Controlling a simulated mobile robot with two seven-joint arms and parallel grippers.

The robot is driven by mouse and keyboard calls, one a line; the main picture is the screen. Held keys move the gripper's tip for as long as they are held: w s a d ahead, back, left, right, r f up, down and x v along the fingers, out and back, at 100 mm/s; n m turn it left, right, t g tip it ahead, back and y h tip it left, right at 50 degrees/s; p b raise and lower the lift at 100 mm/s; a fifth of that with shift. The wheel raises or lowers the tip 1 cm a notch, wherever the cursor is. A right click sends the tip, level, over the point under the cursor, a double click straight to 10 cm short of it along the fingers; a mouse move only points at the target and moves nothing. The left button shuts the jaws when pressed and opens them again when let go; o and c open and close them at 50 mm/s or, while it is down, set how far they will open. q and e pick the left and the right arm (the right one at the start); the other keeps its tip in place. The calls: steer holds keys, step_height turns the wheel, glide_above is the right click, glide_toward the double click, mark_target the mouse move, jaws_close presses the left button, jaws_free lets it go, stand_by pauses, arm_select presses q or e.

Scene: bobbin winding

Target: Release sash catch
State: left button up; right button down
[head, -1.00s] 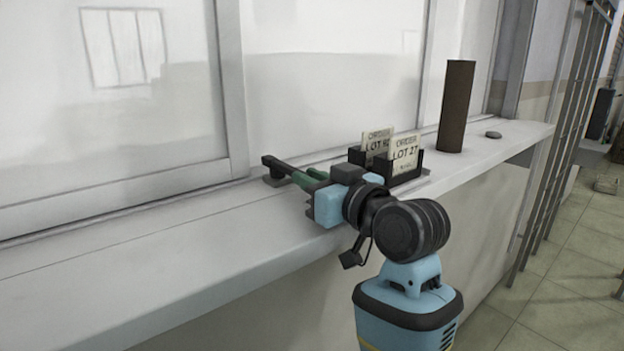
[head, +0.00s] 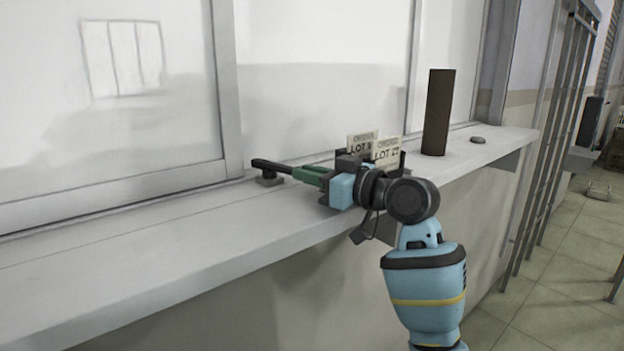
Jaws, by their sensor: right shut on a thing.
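The sash catch (head: 268,180) sits on the sill at the foot of the sliding sash's frame. It has a dark lever arm (head: 272,165) with a green grip (head: 309,174). My right gripper (head: 328,181), with light blue and dark parts, is shut on the outer end of the green grip. Its fingers and wrist hide that end. The lever runs from the catch toward the right, nearly level in the picture. My left gripper is out of view.
A card holder with two order cards (head: 386,154) stands just behind my right gripper. A brown cylinder (head: 438,112) and a small dark disc (head: 478,140) are farther right on the sill (head: 130,248). The sill's left part is clear.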

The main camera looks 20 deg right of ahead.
steer(key=shift+f, duration=0.1)
steer(key=c, duration=1.4)
jaws_free()
steer(key=shift+o, duration=0.2)
steer(key=shift+v, duration=3.9)
